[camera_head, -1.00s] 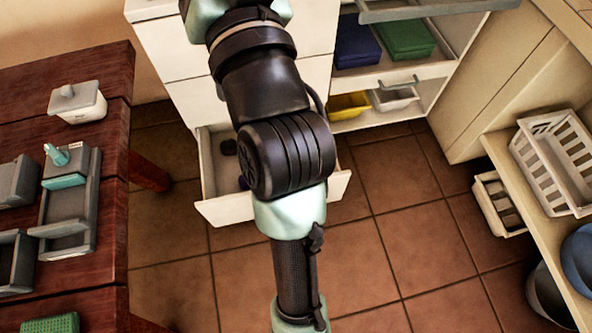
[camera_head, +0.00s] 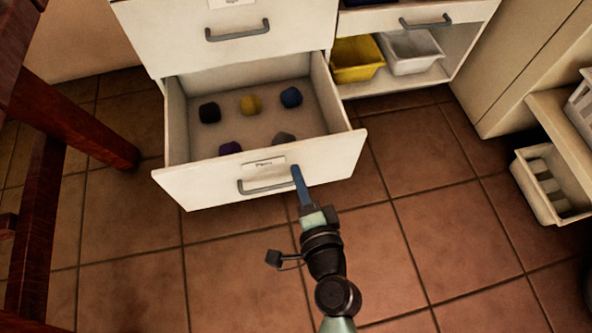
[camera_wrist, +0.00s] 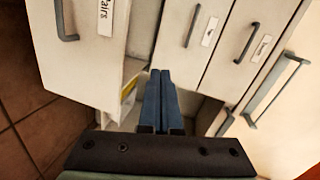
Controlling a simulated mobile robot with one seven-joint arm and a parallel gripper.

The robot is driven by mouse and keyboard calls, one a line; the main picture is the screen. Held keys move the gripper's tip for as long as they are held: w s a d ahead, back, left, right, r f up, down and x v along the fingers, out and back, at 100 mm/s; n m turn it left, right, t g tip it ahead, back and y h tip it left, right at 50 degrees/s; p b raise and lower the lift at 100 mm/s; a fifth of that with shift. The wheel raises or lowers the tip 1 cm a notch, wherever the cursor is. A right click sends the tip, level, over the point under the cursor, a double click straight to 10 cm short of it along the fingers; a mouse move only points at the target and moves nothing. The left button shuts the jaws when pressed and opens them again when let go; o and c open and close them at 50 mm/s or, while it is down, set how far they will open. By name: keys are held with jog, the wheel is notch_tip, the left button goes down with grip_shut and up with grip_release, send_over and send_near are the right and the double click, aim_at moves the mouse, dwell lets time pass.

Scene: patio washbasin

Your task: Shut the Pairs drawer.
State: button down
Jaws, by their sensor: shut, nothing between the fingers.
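The Pairs drawer (camera_head: 215,183) is the low white drawer, pulled well out of its cabinet. Its front has a small label (camera_head: 264,164) and a grey bar handle (camera_head: 265,188). Several rolled bundles lie inside, among them a yellow one (camera_head: 251,104) and a blue one (camera_head: 291,97). My gripper (camera_head: 296,169) is shut and empty, its blue fingers by the drawer front, right of the handle. In the wrist view the shut fingers (camera_wrist: 160,72) point toward the cabinet, with the labelled drawer front (camera_wrist: 85,65) to their left. I cannot tell whether they touch it.
A closed drawer (camera_head: 225,45) is above the open one. Yellow (camera_head: 357,74) and white (camera_head: 412,66) bins sit on the low shelf to the right. A wooden table leg (camera_head: 75,120) stands at left and a white basket (camera_head: 545,192) at right. The tiled floor in front is clear.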

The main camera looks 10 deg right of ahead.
jog(key=m+b, duration=0.2)
send_near(291, 151)
jog(key=shift+g, duration=0.4)
jog(key=b+x, duration=0.2)
jog(key=x, duration=0.3)
jog(key=shift+a+r, duration=0.1)
jog(key=shift+a, duration=0.05)
jog(key=shift+w, duration=0.85)
